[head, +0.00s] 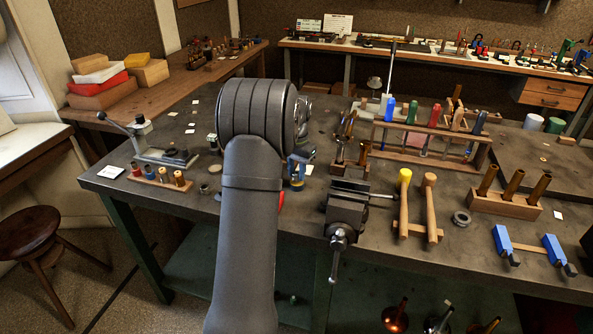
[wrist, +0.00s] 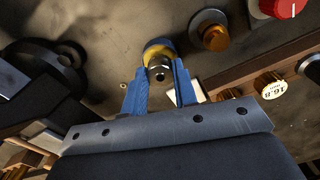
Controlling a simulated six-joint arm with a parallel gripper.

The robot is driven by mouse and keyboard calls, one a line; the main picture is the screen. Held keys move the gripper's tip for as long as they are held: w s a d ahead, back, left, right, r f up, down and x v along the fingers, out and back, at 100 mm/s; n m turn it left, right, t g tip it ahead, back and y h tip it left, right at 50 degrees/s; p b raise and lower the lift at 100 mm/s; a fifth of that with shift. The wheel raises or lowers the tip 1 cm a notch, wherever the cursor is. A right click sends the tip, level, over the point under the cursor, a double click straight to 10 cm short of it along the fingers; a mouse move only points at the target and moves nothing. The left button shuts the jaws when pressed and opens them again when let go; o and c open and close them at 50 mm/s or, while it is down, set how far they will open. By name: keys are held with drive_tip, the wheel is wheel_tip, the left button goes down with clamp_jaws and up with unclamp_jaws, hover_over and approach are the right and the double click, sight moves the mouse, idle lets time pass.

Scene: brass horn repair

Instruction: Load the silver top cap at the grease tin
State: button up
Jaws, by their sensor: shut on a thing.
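My gripper (wrist: 160,66) has blue fingers shut on a small silver top cap (wrist: 159,73), seen end-on between the fingertips in the wrist view. A round tin with a yellow and blue look (wrist: 157,47), which appears to be the grease tin, is directly beyond the cap. I cannot tell whether the cap touches the grease. In the head view my arm hides most of the gripper; its blue fingers (head: 302,160) show right of the wrist, just above the tin (head: 297,184). The cap cannot be made out there.
In the wrist view an amber-topped round piece (wrist: 213,36) and a red knob (wrist: 285,6) lie right of the tin. A wooden rack with brass pieces (wrist: 268,84) is nearby. In the head view a vise (head: 346,208) stands to the right, with mallets (head: 405,200) beyond.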

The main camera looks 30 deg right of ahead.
sight(297, 173)
drive_tip(key=shift+f, duration=0.55)
idle(0.9)
drive_tip(key=shift+r, duration=3.55)
